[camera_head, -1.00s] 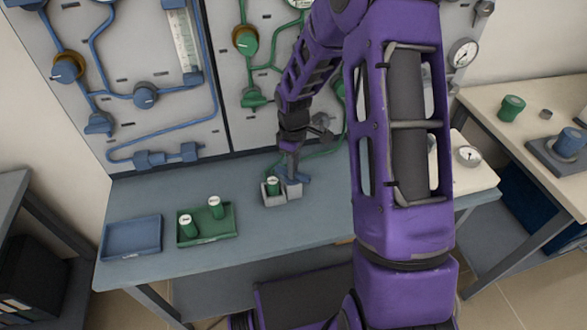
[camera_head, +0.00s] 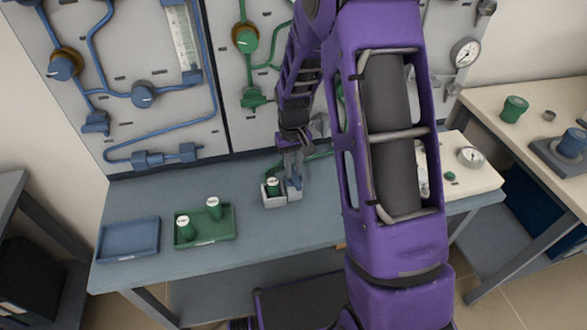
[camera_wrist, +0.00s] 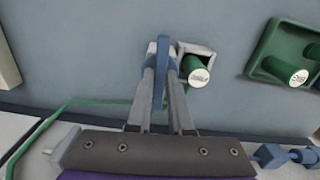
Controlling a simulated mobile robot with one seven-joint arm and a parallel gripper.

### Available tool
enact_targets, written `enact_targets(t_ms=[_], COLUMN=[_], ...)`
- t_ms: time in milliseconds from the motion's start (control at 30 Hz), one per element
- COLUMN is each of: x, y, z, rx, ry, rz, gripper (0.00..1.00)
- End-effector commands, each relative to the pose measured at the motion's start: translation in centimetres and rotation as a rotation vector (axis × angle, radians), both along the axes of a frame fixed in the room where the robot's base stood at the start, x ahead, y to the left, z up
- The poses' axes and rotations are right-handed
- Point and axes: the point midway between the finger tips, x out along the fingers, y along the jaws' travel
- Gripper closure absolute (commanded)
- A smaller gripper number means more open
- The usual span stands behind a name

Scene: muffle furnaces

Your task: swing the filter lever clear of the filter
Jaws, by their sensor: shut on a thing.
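The filter is a green cylinder with a white labelled cap (camera_head: 273,182), upright in a pale grey holder (camera_head: 270,201). It also shows in the wrist view (camera_wrist: 199,76), right of my gripper. The blue filter lever (camera_wrist: 162,48) lies beside the filter, to its left in the wrist view, and not over its cap. My gripper (camera_wrist: 160,74) is shut on the lever, one finger on each side. In the head view my gripper (camera_head: 292,172) points down just right of the filter; its fingers partly hide the lever there.
A green tray (camera_head: 207,240) with two green cylinders and an empty blue tray (camera_head: 128,241) stand left on the bench. A green hose (camera_wrist: 80,101) runs behind the gripper. The panel (camera_head: 170,120) with blue pipes rises behind. The bench front is clear.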

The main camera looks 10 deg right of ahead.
Motion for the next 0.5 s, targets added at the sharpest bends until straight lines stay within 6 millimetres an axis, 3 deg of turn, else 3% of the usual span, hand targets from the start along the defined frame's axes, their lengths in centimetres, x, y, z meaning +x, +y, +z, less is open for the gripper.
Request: enact_targets(t_ms=[500], x=[-0.04], y=[-0.03], z=[0.01], rx=[0.000], ry=[0.001], rz=[-0.098], gripper=[1.00])
